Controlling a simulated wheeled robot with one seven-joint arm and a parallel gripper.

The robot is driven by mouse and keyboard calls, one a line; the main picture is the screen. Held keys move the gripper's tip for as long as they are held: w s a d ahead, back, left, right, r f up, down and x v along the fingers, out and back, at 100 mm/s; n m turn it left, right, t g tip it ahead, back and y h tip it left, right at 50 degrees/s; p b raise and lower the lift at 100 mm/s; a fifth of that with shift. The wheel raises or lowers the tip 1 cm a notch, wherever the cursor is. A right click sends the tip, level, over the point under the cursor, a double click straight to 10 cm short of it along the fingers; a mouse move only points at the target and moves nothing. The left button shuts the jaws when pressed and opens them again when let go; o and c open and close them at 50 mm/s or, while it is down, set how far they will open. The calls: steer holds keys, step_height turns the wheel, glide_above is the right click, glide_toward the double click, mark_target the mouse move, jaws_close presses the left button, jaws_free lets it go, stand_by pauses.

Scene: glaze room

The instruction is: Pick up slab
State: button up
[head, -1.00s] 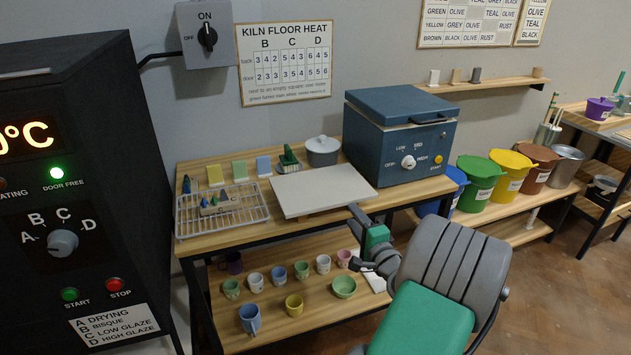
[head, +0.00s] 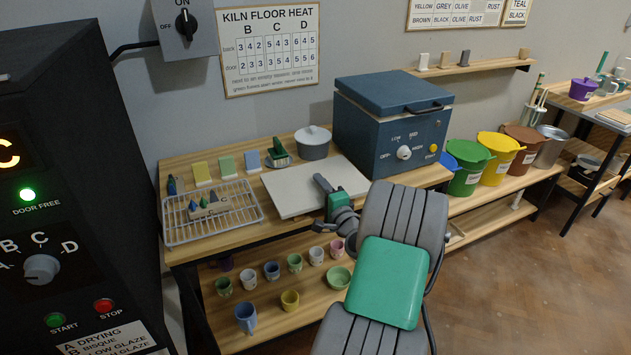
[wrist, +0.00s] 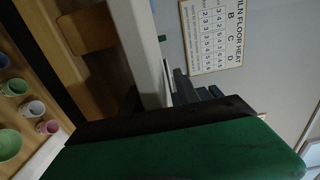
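The slab (head: 290,197) is a flat, pale, rectangular board. It lies on the wooden bench top between the wire rack and the blue kiln. My gripper (head: 322,184), with dark fingers and a green body behind them, is at the slab's front right part in the head view. A finger overlaps the slab there; whether it touches is unclear. In the wrist view the slab (wrist: 148,50) shows as a pale edge running down to my gripper's dark parts. The finger gap is hidden, so I cannot tell how far the fingers are apart.
A wire rack (head: 235,222) with small cones stands left of the slab. A grey lidded pot (head: 312,146) is behind it and a blue kiln (head: 390,125) at right. Cups stand on the shelf (head: 270,325) below. The floor (head: 520,270) at right is clear.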

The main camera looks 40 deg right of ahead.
steer(key=shift+c, duration=0.5)
jaws_close()
stand_by(0.8)
